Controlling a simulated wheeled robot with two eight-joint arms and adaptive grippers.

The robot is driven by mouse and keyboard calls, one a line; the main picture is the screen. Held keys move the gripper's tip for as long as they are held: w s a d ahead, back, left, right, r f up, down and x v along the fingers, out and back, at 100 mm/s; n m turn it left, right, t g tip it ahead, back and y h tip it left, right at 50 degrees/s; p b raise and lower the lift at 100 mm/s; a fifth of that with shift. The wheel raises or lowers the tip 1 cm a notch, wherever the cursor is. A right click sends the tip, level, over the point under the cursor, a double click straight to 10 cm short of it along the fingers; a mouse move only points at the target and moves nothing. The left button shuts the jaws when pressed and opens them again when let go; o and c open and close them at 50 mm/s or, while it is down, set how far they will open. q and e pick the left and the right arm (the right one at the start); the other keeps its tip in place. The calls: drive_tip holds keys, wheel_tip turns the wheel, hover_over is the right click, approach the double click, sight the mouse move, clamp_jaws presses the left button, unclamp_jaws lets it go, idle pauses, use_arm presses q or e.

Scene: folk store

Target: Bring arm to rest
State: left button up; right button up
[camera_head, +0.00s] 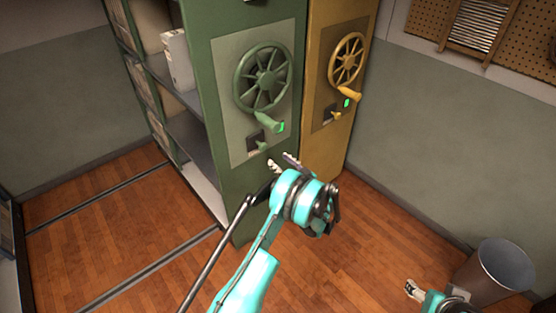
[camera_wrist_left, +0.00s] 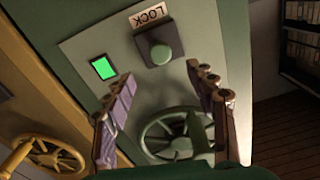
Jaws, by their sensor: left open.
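My left gripper (camera_head: 283,161) is raised in front of the lower part of the green cabinet's front panel, below its handwheel (camera_head: 263,77). In the left wrist view the two fingers of my left gripper (camera_wrist_left: 164,85) are spread apart with nothing between them. Beyond the fingertips are a round green knob (camera_wrist_left: 161,54) under a LOCK label (camera_wrist_left: 150,14) and a lit green indicator (camera_wrist_left: 103,68). The gripper looks apart from the knob. A small part of my right gripper (camera_head: 412,289) shows at the lower right; its fingers are not clear.
A yellow cabinet (camera_head: 333,60) with its own wheel stands right of the green cabinet (camera_head: 208,75). Open shelves (camera_head: 185,130) are on the left. A metal bin (camera_head: 497,270) stands at the lower right, close to my right arm. Floor rails (camera_head: 150,268) cross the wooden floor.

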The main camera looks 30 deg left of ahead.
idle(0.7)
use_arm(q)
drive_tip(key=s+d+r+m+h, duration=0.4)
drive_tip(key=s+r+m+h, duration=0.3)
drive_tip(key=s+r, duration=0.55)
drive_tip(key=s+d+m+h, duration=0.2)
drive_tip(key=s+d+h, duration=0.2)
drive_tip(key=s+d, duration=0.3)
drive_tip(key=s+d+r+m+h, duration=0.1)
drive_tip(key=s+d+h, duration=0.4)
drive_tip(key=s, duration=1)
drive_tip(key=shift+d+r+m+h, duration=0.2)
drive_tip(key=shift+d+m+h, duration=0.1)
drive_tip(key=shift+d+m, duration=0.6)
